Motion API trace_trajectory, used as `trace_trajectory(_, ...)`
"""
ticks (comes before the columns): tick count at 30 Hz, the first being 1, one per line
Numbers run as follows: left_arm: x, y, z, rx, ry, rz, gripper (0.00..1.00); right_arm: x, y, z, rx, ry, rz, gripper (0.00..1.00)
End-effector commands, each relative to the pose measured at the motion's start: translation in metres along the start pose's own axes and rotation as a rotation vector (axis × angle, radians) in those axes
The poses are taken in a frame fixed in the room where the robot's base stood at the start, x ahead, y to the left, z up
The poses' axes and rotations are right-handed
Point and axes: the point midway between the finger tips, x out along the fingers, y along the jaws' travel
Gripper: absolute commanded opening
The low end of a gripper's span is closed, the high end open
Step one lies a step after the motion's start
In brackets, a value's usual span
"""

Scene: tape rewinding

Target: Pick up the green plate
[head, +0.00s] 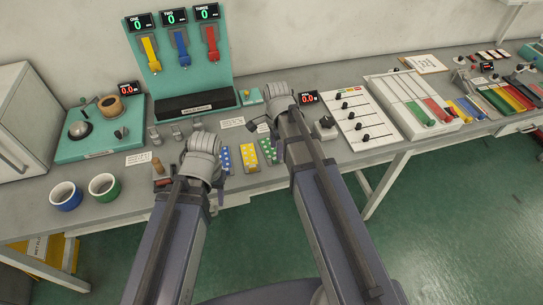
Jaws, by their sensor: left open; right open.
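A green plate with pale spots (268,151) lies on the grey bench near its front edge, just left of my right arm. It is the rightmost of three small spotted plates in a row. My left gripper (196,146) is open over the bench, left of the row; my own wrist hides most of its jaws. My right gripper (268,116) is open, behind and a little above the green plate in the picture. Its jaws are partly hidden by my wrist. I see nothing held in either gripper.
A blue spotted plate (225,158) and a yellow spotted plate (248,157) lie left of the green one. A blue cup (66,197) and a green cup (104,187) stand at the front left. A white slider panel (352,117) stands to the right. A teal rack (183,85) stands behind.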

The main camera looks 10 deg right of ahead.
Motion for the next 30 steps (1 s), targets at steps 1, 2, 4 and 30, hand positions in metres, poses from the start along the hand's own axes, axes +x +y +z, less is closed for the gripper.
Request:
trace_trajectory(1, 0.006, 0.001, 0.0, 0.0, 0.0, 0.0, 0.5, 0.006, 0.0, 0.0, -0.001, 0.0, 0.0, 0.55)
trace_trajectory(2, 0.006, 0.001, 0.0, 0.0, 0.0, 0.0, 0.5, 0.006, 0.0, 0.0, -0.001, 0.0, 0.0, 0.55)
trace_trajectory(4, 0.004, 0.0, 0.0, 0.0, 0.0, 0.0, 0.5, 0.004, 0.0, 0.0, -0.001, 0.0, 0.0, 0.55)
trace_trajectory(30, 0.055, 0.005, -0.003, 0.0, 0.0, 0.0, 0.5, 0.055, -0.004, -0.001, -0.001, 0.0, 0.0, 0.55)
